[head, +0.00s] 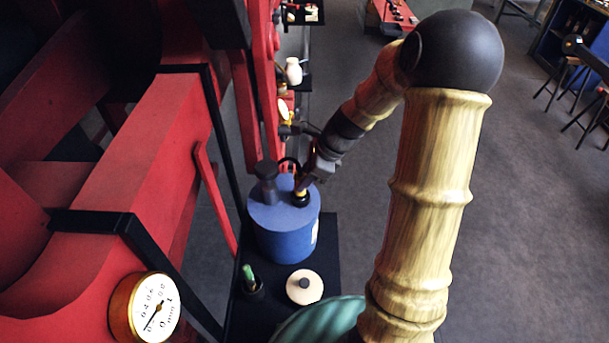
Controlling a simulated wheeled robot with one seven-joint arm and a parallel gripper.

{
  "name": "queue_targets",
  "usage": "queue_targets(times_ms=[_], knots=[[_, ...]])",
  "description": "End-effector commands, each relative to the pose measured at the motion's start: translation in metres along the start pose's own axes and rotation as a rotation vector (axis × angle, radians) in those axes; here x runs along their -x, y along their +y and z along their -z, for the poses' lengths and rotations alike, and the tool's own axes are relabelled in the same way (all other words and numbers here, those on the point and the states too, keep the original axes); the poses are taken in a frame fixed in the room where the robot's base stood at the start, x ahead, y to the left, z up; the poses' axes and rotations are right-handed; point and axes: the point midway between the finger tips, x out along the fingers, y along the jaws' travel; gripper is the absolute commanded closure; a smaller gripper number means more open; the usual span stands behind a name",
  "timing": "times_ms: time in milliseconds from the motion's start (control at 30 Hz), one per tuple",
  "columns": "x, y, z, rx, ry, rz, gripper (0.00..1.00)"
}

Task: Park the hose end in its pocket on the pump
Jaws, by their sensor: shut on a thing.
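The pump (285,232) is a blue cylinder standing on a dark bench, with a black post (267,182) on the left of its top. My gripper (304,184) is low over the right of the pump's top, shut on the hose end (301,192), of which a small brassy part shows. A black round collar (300,201), which looks like the pocket, sits directly below the hose end. I cannot tell whether the hose end is inside it or just above it; the fingers hide part of this.
A cream lid with a dark knob (304,287) and a dark cup with a green-handled thing (251,281) stand in front of the pump. A brass gauge (146,307) and red machine frame (150,170) crowd the left.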

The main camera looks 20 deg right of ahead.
Motion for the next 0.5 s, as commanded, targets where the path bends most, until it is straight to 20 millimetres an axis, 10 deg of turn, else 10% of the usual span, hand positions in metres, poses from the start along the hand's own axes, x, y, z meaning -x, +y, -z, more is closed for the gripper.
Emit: queue_targets(times_ms=[200,233,300,500], knots=[[-0.0054,0.0001,0.0028,0.001,0.0,0.0,1.0],[-0.0053,0.0,0.0027,0.001,0.0,0.0,0.68],[-0.0046,0.0,0.0023,0.001,0.0,0.0,0.54],[-0.0045,0.0,0.0024,0.001,0.0,0.0,0.44]])
